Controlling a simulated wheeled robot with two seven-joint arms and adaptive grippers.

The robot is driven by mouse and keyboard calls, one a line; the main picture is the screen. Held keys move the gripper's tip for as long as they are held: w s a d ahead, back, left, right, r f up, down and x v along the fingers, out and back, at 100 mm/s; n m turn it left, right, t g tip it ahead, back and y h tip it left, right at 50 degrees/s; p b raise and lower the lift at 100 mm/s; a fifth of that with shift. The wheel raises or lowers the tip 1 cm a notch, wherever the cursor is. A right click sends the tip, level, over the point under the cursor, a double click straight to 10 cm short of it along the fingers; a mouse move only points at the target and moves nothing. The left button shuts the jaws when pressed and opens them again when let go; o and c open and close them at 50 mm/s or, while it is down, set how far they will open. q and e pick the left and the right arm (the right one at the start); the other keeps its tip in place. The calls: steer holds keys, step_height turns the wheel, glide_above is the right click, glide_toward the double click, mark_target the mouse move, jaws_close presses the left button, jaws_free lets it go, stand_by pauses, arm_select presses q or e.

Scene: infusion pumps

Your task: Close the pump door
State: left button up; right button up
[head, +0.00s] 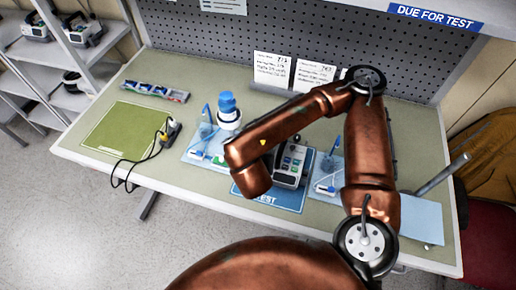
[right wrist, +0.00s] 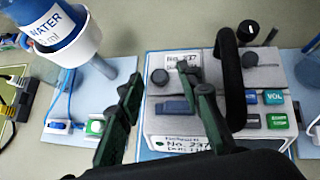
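The white-grey pump (head: 290,168) stands on the blue test mat (head: 285,198), partly hidden by my right arm in the head view. In the right wrist view the pump (right wrist: 265,75) shows number labels, a blue part, coloured buttons and a thick black bar across it. I cannot make out which part is the door or how far open it is. My right gripper (right wrist: 158,76) is open, its two green fingers apart, over the pump's left part with nothing visible held. Contact cannot be told. The forearm hides this gripper in the head view. My left gripper is not in view.
A blue water bottle (head: 228,105) in a white holder stands left of the pump. Pale blue pads with tubing lie on both sides. A green mat (head: 125,130), black cables and a small tray (head: 155,91) are further left. Cards (head: 272,70) stand behind at the pegboard.

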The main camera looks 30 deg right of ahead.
steer(key=v, duration=1.1)
steer(key=shift+s+a+r, duration=0.2)
steer(key=shift+s, duration=0.05)
stand_by(0.8)
